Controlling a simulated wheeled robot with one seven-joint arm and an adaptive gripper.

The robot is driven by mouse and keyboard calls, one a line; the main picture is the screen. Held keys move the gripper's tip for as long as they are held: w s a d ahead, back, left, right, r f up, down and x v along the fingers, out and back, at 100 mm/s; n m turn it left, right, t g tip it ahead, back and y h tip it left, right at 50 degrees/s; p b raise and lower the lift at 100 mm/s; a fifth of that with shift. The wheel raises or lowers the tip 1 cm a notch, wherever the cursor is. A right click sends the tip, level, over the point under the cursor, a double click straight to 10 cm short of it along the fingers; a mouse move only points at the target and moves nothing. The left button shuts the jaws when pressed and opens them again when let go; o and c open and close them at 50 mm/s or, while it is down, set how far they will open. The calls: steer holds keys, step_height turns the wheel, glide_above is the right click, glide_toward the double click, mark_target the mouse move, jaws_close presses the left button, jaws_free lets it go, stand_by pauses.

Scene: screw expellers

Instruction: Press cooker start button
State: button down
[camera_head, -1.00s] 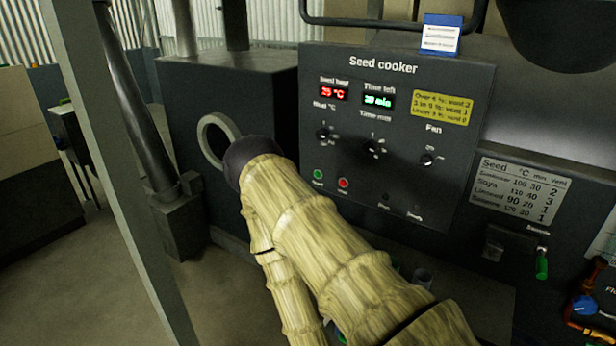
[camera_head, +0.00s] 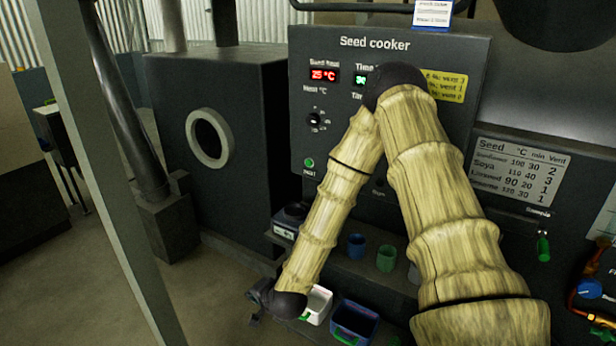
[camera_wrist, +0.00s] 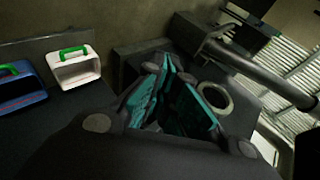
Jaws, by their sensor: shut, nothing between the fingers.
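The seed cooker's dark control panel (camera_head: 302,60) faces me in the head view. Its green start button (camera_head: 309,163) shows at the lower left of the panel, just left of my arm. The red button is hidden behind my arm. My gripper (camera_head: 262,293) hangs low in the head view, below and left of the start button and well apart from it. The wrist view shows its teal-padded fingers (camera_wrist: 178,75) shut, with nothing between them. No panel button can be made out in the wrist view.
A white green-handled box (camera_head: 318,303) and a blue box (camera_head: 354,322) stand beside my gripper. A blue cup (camera_head: 356,246) and a green cup (camera_head: 386,257) stand on a ledge under the panel. A grey post (camera_head: 105,170) rises at the left.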

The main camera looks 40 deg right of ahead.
mark_target(309, 163)
steer(key=w+d+r+m+t+h+b, duration=0.1)
steer(key=w+d+r+m, duration=0.3)
steer(key=r, duration=0.4)
steer(key=w+d+r+m+t+h+b, duration=0.2)
steer(key=w+d+r+m, duration=0.3)
steer(key=d+r, duration=0.3)
steer(key=w+d+r+m+t+h+b, duration=0.2)
steer(key=w+d+r+m+h, duration=0.1)
steer(key=d+r+m, duration=0.3)
step_height(309, 163, up, 2)
steer(key=shift+w+d+r+m+t+h, duration=0.3)
steer(key=shift+w+d+t, duration=0.1)
steer(key=shift+w+d, duration=0.35)
steer(key=shift+a, duration=0.1)
steer(key=shift+w+d+f+p, duration=0.15)
steer(key=shift+w+d, duration=0.45)
steer(key=shift+d, duration=0.75)
steer(key=shift+w+d+r+p, duration=0.1)
steer(key=shift+w+d+p, duration=0.3)
steer(key=shift+d, duration=0.95)
steer(key=shift+w+d+f+p, duration=0.1)
steer(key=shift+w+d, duration=0.65)
steer(key=shift+d, duration=0.6)
steer(key=shift+w+d+b, duration=0.3)
steer(key=shift+d+b, duration=0.2)
steer(key=shift+d, duration=0.25)
steer(key=shift+a, duration=0.1)
steer(key=shift+s+a, duration=0.3)
steer(key=shift+a, duration=0.4)
